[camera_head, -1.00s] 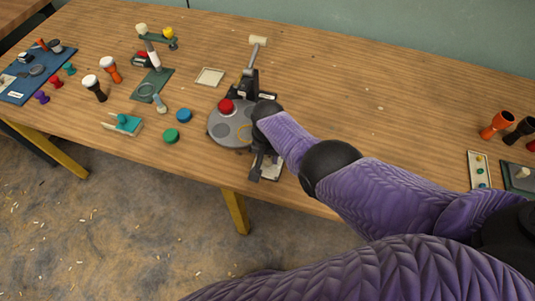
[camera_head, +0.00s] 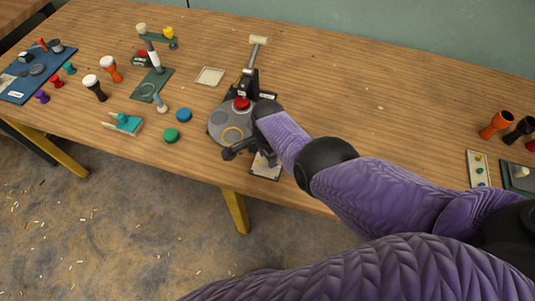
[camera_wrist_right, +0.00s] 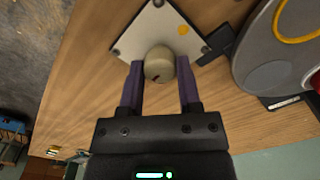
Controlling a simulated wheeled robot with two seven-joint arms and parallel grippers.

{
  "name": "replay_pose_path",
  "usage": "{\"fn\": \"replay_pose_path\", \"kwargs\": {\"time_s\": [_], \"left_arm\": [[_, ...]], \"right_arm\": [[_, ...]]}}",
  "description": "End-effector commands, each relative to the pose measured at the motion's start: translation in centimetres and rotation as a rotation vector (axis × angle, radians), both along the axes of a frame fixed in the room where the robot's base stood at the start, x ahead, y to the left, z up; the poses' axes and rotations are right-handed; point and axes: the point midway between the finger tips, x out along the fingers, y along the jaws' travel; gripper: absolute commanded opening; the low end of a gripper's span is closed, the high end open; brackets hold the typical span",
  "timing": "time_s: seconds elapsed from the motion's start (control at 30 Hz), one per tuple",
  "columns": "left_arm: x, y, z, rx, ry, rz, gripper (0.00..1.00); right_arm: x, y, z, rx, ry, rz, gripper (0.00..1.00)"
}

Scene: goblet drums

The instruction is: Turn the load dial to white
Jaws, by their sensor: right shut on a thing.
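The load dial is a round beige knob (camera_wrist_right: 159,66) with a dark mark on its face, set on a white square plate (camera_wrist_right: 135,45) with corner screws and a yellow spot (camera_wrist_right: 183,30). My right gripper (camera_wrist_right: 160,68) is shut on the knob, one purple finger on each side. In the head view the plate (camera_head: 265,172) shows at the table's front edge, with my right gripper (camera_head: 262,154) over it, hiding the knob. I cannot make out a white mark on the plate. My left gripper is out of view.
A grey round turntable (camera_head: 217,121) with a red knob (camera_head: 242,103) and a yellow ring (camera_head: 232,134) stands beside the plate. A mallet-like lever (camera_head: 258,41) rises behind it. Green (camera_head: 171,135) and blue (camera_head: 184,115) discs lie to the left. The table's right middle is clear.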

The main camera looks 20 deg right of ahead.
Motion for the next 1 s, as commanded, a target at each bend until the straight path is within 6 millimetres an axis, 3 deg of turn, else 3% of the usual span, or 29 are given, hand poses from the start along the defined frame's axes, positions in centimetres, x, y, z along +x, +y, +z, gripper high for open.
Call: {"fn": "replay_pose_path", "kwargs": {"time_s": [0.3,0.8,0.83,1.0], "left_arm": [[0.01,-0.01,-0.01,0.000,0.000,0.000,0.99],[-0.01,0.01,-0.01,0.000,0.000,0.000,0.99],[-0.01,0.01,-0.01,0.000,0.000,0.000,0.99],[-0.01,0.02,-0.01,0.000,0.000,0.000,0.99]], "right_arm": [[-0.03,0.03,-0.03,0.001,0.000,-0.097,0.00],[-0.02,0.03,-0.02,0.001,0.000,-0.115,0.00],[-0.02,0.03,-0.02,0.001,0.000,-0.114,0.45],[-0.02,0.02,-0.02,0.001,0.000,-0.114,0.79]]}}
